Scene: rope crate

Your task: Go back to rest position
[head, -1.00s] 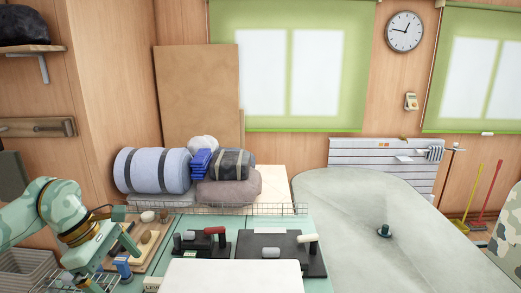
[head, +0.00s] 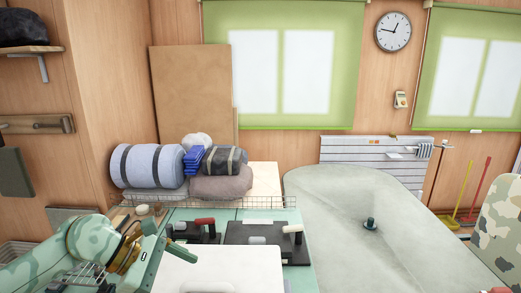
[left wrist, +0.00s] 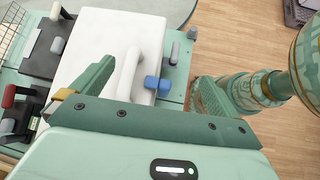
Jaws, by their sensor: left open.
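My left gripper (head: 182,245) is at the lower left of the head view, beside the far left corner of a white flat-topped box (head: 222,272). In the left wrist view its two fingers (left wrist: 152,88) are spread apart with nothing held between them. Beyond them lie the white box (left wrist: 92,48) with a white raised bar (left wrist: 128,72), and a small blue piece (left wrist: 157,85) at the box's edge. My right gripper does not show in either view. No rope can be made out.
A wire rail (head: 245,202), rolled blue bedding (head: 148,166) and a grey bundle (head: 222,183) stand at the back. A large grey table (head: 335,235) is at right, mostly bare.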

